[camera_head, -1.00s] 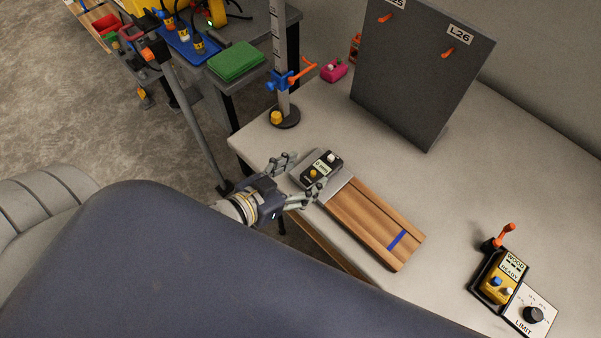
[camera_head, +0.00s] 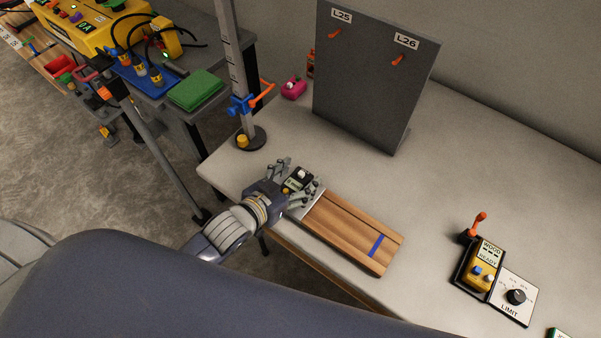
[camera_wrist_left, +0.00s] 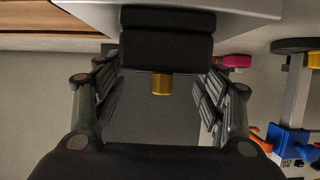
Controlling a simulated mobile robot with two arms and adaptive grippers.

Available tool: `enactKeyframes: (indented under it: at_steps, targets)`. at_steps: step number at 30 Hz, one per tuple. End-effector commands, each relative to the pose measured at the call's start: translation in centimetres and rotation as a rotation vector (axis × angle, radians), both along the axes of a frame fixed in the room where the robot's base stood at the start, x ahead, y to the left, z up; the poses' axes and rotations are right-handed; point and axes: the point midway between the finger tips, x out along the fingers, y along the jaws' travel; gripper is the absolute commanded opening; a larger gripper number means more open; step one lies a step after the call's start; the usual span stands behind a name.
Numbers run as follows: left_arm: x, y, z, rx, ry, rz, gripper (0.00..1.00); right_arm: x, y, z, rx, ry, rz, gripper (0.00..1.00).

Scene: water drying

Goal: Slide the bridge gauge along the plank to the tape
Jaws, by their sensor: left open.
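The bridge gauge (camera_head: 297,180) is a small dark block with a display and a white knob. It sits on a grey plate at the left end of the wooden plank (camera_head: 345,226). A blue tape strip (camera_head: 376,245) crosses the plank near its right end. My left gripper (camera_head: 296,182) is open, with its fingers on either side of the gauge; contact is unclear. In the left wrist view the gauge (camera_wrist_left: 167,50) shows as a black block with a brass knob, between and beyond the open fingers (camera_wrist_left: 163,95). My right gripper is not in view.
A yellow meter (camera_head: 481,268) and a LIMIT dial (camera_head: 515,297) stand at the right. A grey panel (camera_head: 372,85) stands behind the plank. A stand with a round base (camera_head: 252,138) is at the back left. The table between plank and meter is clear.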

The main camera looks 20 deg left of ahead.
Motion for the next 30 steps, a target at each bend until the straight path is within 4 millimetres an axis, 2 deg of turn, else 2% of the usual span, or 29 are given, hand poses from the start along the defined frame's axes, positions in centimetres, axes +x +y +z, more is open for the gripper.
enactKeyframes:
  at_steps: [6, 16, 17, 21, 24, 30]
  targets:
    - [1.4, -0.5, -0.6, 0.000, -0.001, 0.000, 0.65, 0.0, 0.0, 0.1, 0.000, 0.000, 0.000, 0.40]
    - [1.5, -0.6, -0.7, 0.000, 0.000, 0.000, 0.65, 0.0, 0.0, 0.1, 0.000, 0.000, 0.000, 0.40]
    - [1.5, -0.6, -0.7, 0.000, 0.000, 0.000, 0.60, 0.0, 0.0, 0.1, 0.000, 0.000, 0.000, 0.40]
    - [1.5, -0.6, -0.7, 0.000, 0.000, 0.000, 0.29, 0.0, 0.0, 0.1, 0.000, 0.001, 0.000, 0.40]
    - [1.5, -0.6, -0.7, 0.000, 0.000, 0.000, 0.10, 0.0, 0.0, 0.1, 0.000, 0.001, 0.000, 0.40]
    - [1.5, -0.5, -0.6, 0.000, 0.000, 0.000, 0.10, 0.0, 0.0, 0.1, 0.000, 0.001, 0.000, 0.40]
